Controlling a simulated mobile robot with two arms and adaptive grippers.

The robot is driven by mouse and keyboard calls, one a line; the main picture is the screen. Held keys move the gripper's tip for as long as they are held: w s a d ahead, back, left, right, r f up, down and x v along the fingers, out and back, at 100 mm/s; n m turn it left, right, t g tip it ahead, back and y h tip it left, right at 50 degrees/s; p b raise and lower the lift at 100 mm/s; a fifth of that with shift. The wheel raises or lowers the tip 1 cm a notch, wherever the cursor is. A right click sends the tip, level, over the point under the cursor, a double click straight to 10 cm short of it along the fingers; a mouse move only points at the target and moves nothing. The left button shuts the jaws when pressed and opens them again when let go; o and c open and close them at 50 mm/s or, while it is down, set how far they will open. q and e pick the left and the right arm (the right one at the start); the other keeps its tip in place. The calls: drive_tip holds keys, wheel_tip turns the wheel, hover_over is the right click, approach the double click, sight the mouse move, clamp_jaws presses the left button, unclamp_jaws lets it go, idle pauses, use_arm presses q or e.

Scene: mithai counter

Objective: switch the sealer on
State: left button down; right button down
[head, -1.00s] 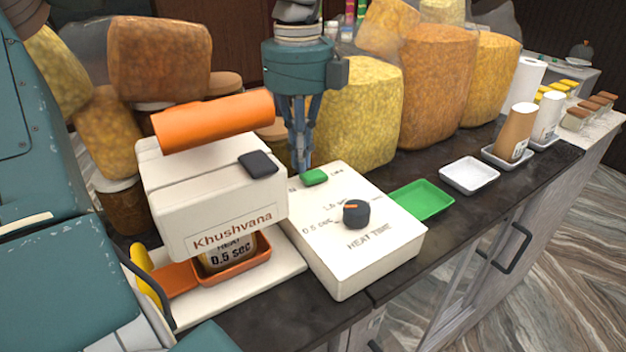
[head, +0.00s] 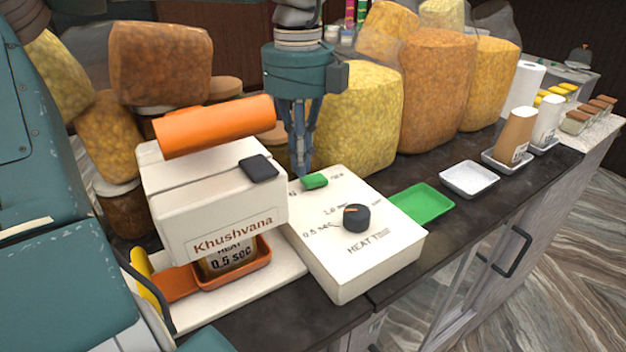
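The sealer is a white machine (head: 205,200) marked Khushvana, with an orange handle (head: 214,125) and a dark pad on top. Beside it on the right is its white control box (head: 345,262). The box carries a green rocker switch (head: 314,181) near its far edge and a black HEAT TIME dial (head: 356,217) with an orange mark. My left gripper (head: 301,174) points down, its fingers close together and seemingly empty. Its tips are at the box's far left edge, just left of the switch; I cannot tell if they touch. My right gripper is not in view.
An orange tray (head: 242,274) with a labelled jar sits under the sealer. A green tray (head: 421,202) and a white tray (head: 468,179) lie to the right. Large yellow and brown sacks (head: 438,90) stand behind. The dark counter's front edge runs along the right.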

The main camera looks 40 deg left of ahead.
use_arm(q)
drive_tip(key=shift+f+b, duration=0.55)
drive_tip(key=shift+f, duration=0.05)
idle(0.4)
drive_tip(key=shift+s+f+b, duration=0.1)
drive_tip(key=shift+f+b, duration=0.45)
drive_tip(key=shift+f, duration=0.05)
drive_tip(key=shift+r, duration=0.15)
drive_tip(key=shift+r+p, duration=0.5)
wheel_tip(320, 180, up, 6)
drive_tip(key=p, duration=0.3)
drive_tip(key=shift+f+p, duration=0.1)
drive_tip(key=shift+p, duration=0.3)
idle(0.3)
